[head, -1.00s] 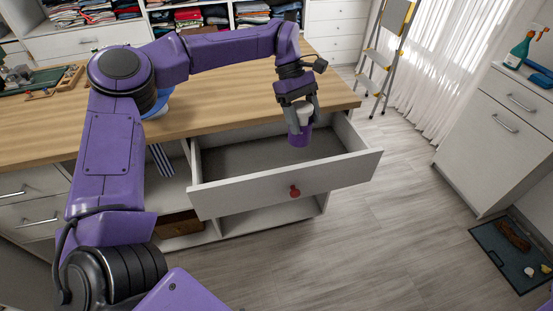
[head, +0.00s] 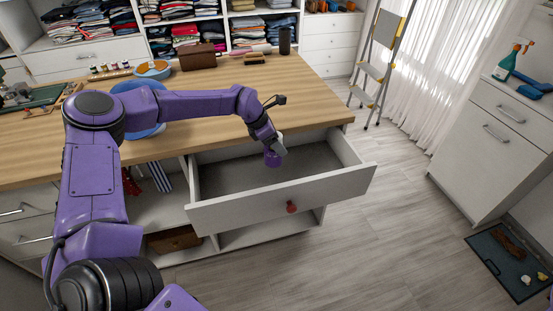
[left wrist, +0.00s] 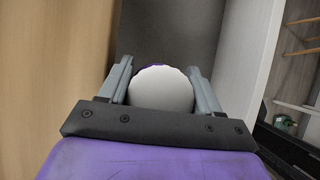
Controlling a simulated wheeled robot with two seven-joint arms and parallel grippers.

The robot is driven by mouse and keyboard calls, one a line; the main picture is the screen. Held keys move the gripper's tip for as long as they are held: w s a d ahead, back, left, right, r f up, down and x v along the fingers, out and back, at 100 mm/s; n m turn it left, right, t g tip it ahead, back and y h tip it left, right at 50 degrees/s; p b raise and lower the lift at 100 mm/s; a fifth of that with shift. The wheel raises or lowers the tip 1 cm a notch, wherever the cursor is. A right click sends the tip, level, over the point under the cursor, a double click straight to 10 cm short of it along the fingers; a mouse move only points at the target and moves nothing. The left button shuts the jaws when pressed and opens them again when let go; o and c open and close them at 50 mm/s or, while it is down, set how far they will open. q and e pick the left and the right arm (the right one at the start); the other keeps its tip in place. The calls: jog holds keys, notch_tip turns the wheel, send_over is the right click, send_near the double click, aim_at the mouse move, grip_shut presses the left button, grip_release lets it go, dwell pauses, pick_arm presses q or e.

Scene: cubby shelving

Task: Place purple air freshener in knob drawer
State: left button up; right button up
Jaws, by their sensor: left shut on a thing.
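The air freshener (head: 272,159), purple with a white top, is between the fingers of my left gripper (head: 278,147). Its round white top (left wrist: 162,89) fills the gap between both fingers in the left wrist view. I cannot tell whether the air freshener touches the drawer floor. My right gripper is out of view.
The wooden countertop (head: 230,95) lies behind the drawer, with a brown box (head: 198,57) and a dark cylinder (head: 285,40) at its back. A stepladder (head: 378,65) stands behind right. A white cabinet (head: 495,135) is at the right. Floor between is clear.

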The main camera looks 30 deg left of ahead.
aim_at(266, 147)
pick_arm(q)
notch_tip(266, 147, down, 8)
jog(key=shift+r+p, duration=0.2)
jog(key=shift+p, duration=0.25)
jog(key=shift+f, duration=0.1)
jog(key=o, duration=0.9)
jog(key=shift+r, duration=0.3)
jog(key=v, duration=1.1)
jog(key=shift+s+r, duration=0.2)
jog(key=shift+r, duration=0.1)
